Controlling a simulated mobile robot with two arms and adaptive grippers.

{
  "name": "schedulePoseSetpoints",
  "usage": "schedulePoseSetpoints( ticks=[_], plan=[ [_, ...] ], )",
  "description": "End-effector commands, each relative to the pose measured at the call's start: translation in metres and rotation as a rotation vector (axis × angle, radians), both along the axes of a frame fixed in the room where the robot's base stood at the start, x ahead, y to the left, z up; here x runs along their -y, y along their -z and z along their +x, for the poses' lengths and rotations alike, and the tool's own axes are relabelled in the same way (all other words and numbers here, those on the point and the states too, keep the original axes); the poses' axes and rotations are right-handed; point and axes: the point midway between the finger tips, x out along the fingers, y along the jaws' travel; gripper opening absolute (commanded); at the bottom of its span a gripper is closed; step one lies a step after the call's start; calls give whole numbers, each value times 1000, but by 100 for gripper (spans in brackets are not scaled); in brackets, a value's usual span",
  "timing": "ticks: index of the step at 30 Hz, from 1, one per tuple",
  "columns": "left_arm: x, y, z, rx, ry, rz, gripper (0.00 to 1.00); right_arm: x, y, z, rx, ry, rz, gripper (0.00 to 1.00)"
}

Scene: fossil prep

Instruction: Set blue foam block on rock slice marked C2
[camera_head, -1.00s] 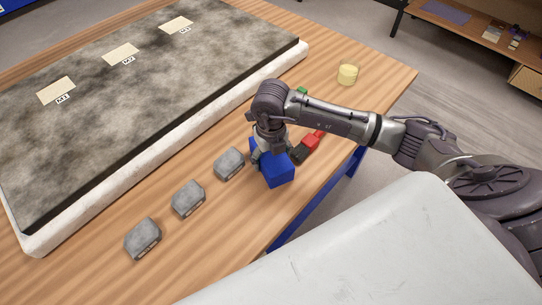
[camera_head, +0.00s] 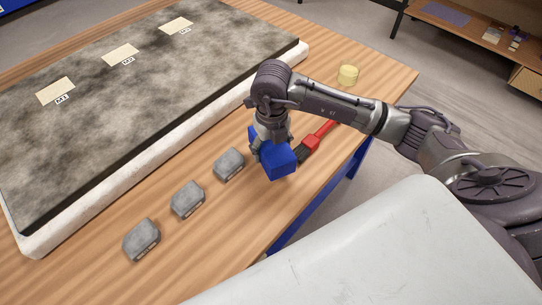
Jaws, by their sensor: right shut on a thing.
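The blue foam block (camera_head: 281,166) is held in my right gripper (camera_head: 270,146), in the middle of the head view, tilted and apparently a little above the wooden table. The gripper's fingers sit on it from above and hide part of it. Three grey rock slices stand in a diagonal row to the left of the block: a near one (camera_head: 141,240), a middle one (camera_head: 187,200) and a far one (camera_head: 229,164). Each has a small pale label low on its side, too small to read, so I cannot tell which is C2. My left gripper is not in view.
A large dark stone slab (camera_head: 130,140) in a white jacket (camera_head: 140,175) fills the left, with several pale cards on it. A red-handled brush (camera_head: 318,137) lies right of the block. A yellow jar (camera_head: 348,75) stands behind. The table's front edge is close.

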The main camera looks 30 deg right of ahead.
Motion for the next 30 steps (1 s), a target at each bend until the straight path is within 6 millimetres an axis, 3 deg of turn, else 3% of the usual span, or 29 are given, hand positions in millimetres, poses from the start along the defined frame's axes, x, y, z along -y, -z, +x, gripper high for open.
schedulePoseSetpoints(
  ticks=[6, 15, 30],
  plan=[
    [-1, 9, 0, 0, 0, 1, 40, 42, -25, -32, 0, 4, -8, 41],
    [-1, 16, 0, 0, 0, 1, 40, 79, -55, -63, -2, 3, -7, 41],
    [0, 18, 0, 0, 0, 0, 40, 88, -66, -73, -3, -38, -1, 41]
  ],
)
